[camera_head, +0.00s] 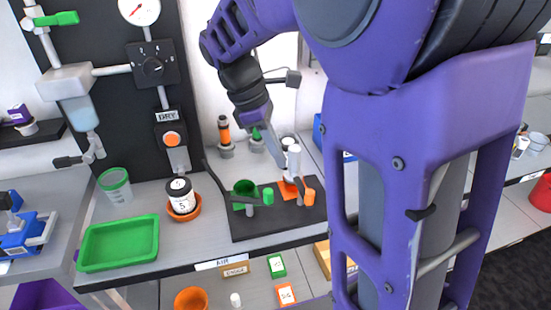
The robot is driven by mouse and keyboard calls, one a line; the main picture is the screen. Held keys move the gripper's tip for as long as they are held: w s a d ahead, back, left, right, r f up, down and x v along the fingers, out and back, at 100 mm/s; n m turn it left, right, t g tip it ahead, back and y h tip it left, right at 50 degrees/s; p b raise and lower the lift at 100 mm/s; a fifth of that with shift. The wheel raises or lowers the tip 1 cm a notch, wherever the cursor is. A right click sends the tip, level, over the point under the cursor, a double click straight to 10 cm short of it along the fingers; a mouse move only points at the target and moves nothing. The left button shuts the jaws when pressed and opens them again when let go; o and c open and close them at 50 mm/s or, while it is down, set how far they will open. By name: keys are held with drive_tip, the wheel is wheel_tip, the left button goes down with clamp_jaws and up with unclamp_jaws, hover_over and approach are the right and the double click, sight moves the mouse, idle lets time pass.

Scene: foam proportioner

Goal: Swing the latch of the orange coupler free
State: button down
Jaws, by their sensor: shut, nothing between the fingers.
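The orange coupler stands on the right part of a dark base plate (270,221) on the bench. Its orange square (288,190) and orange end piece (309,196) show, with a pale upright cylinder (293,162) behind. My gripper (279,163) points down beside this cylinder, shut and empty; I cannot tell whether it touches anything. The latch of the orange coupler is small and partly hidden around my fingertips, so its position is unclear. The green coupler (245,188) is to the left on the same plate, with a long dark lever slanting up to the left.
A green tray (118,243), a green-rimmed cup (115,186) and a black-and-white jar (180,193) in an orange dish stand left. Orange and green bottles (225,132) stand behind the plate. A dark panel with gauge (139,10) rises behind. My arm hides much of the right.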

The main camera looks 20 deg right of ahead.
sight(303, 186)
drive_tip(key=b+x, duration=0.2)
drive_tip(key=x, duration=0.8)
drive_tip(key=shift+w+r, duration=0.1)
drive_tip(key=shift+d, duration=0.1)
